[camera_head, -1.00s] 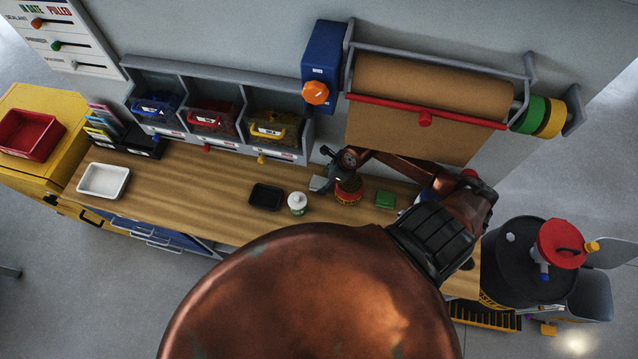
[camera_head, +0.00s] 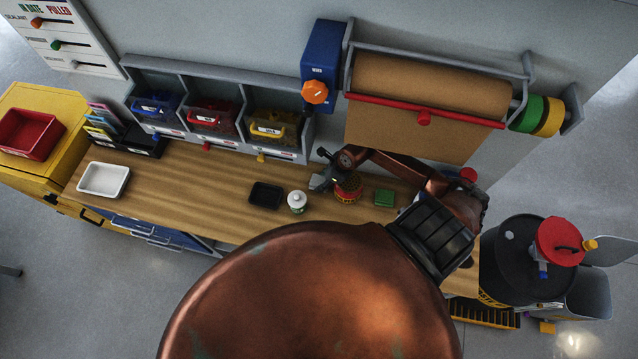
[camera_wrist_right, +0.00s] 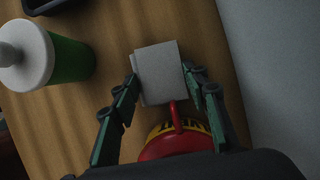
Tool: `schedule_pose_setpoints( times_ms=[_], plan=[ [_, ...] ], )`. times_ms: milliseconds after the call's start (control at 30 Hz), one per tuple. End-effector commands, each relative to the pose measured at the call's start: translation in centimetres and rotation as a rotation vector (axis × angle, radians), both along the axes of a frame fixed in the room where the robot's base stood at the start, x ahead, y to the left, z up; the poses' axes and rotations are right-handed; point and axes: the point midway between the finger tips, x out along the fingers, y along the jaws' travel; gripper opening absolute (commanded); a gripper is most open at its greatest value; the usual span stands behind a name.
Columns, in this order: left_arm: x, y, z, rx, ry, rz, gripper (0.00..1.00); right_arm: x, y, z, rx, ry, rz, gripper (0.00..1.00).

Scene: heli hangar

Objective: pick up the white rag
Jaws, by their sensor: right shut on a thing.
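The white rag (camera_wrist_right: 160,72) is a folded, pale grey-white square in the right wrist view. It lies between the two dark green fingers of my right gripper (camera_wrist_right: 163,82), which is shut on its sides. In the head view my right gripper (camera_head: 322,172) is over the back of the wooden bench (camera_head: 215,205), and the rag is too small to make out clearly there. I cannot tell how high it is above the bench. My left gripper is not in view.
A red and yellow tin (camera_head: 348,190) is close beside my right gripper. A white-capped green bottle (camera_head: 297,202), a black tray (camera_head: 266,196) and a green block (camera_head: 384,198) are near. Part bins (camera_head: 215,110) stand behind. The bench's left middle is clear.

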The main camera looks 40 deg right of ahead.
Motion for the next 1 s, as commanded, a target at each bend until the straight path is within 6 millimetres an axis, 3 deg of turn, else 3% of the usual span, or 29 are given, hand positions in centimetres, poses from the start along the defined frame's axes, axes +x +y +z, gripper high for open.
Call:
schedule_pose_setpoints(
  times_ms=[433, 700, 1000],
  plan=[
    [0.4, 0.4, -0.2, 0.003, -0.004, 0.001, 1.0, 0.1, 0.0, 0.5, -0.002, -0.003, 0.002, 0.19],
    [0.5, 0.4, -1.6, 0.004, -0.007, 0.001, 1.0, 0.0, -0.1, 3.6, -0.004, -0.003, 0.004, 0.19],
    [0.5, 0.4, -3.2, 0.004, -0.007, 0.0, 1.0, -6.1, 2.9, 3.2, 0.0, 0.001, 0.004, 0.19]
  ],
)
